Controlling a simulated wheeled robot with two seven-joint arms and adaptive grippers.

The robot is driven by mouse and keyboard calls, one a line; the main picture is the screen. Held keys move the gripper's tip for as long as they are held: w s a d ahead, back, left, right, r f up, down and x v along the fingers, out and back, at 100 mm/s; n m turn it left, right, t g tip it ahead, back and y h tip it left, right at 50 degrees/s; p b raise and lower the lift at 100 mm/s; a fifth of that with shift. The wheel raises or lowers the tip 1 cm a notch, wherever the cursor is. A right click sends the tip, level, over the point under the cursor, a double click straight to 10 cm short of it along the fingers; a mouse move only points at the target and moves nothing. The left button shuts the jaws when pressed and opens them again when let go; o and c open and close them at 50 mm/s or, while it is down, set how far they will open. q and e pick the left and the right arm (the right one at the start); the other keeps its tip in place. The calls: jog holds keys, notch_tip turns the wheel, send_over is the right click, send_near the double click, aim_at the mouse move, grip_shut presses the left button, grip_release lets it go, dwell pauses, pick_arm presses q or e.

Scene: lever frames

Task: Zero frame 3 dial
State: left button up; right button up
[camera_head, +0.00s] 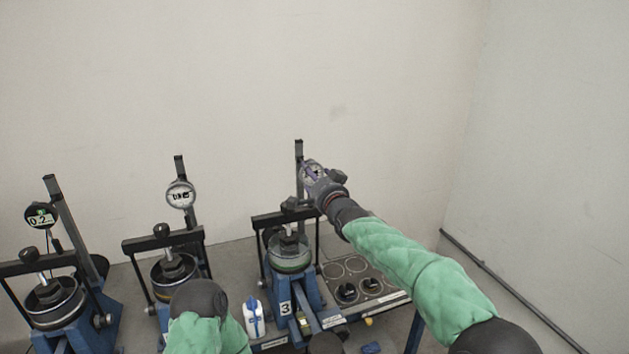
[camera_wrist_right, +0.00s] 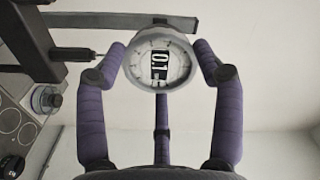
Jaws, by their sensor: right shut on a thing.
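Lever frame 3 (camera_head: 284,308), blue with a white "3" label, stands in the middle of the head view. Its round dial (camera_head: 309,171) sits high on the dark upright post, partly hidden by my right gripper (camera_head: 318,182). In the right wrist view the dial (camera_wrist_right: 160,66) has a white face and a dark window with digits turned sideways, seemingly 0.1. The purple-padded fingers of my right gripper (camera_wrist_right: 163,57) are shut on the dial's rim from both sides. My left arm shows at the bottom of the head view, but its gripper does not.
Two similar frames stand to the left, with a white-faced dial (camera_head: 181,194) and a dark dial (camera_head: 41,215). A tray (camera_head: 389,299) with round recesses and black weights lies right of frame 3. A white-and-blue bottle (camera_head: 254,317) stands left of it. The wall is close behind.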

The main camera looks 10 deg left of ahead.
jog(key=shift+d+r+m, duration=0.15)
jog(key=shift+r+m, duration=0.15)
jog(key=shift+r, duration=0.15)
jog(key=o, duration=1.2)
jog(key=shift+w, duration=0.15)
jog(key=shift+c, duration=0.2)
jog(key=shift+f, duration=0.2)
jog(key=shift+f, duration=0.1)
jog(key=v, duration=1.2)
